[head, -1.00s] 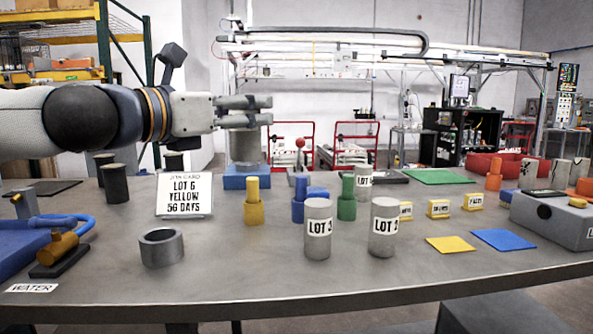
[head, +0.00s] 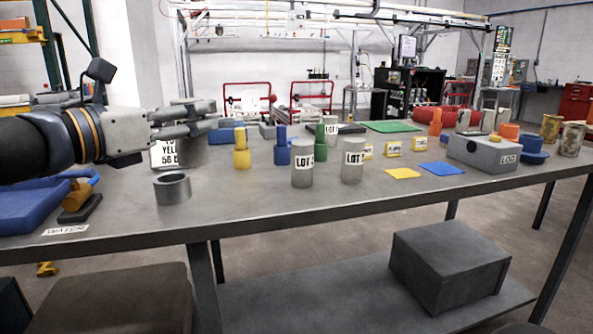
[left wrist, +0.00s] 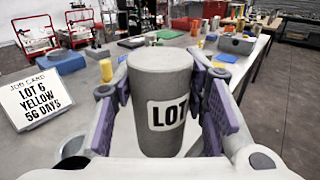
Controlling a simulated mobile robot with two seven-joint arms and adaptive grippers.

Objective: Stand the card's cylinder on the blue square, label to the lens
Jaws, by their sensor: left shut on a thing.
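My left gripper (head: 205,117) is shut on a grey cylinder (head: 191,154), held upright over the left part of the bench. In the left wrist view the cylinder (left wrist: 160,85) stands between purple finger pads; its label reads "LOT", with the number out of sight. The job card (left wrist: 36,98) reads LOT 6, YELLOW, 56 DAYS; in the head view the card (head: 164,155) is partly hidden behind the gripper and cylinder. The flat blue square (head: 442,169) lies bare at the bench's right front, beside a yellow square (head: 403,174). My right gripper is not in view.
Two grey LOT cylinders (head: 302,166) (head: 352,162) stand between my gripper and the squares. Yellow, blue and green pegs (head: 241,150) stand behind them. A grey ring (head: 172,188) sits near the front edge. A grey box (head: 484,151) stands right of the blue square.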

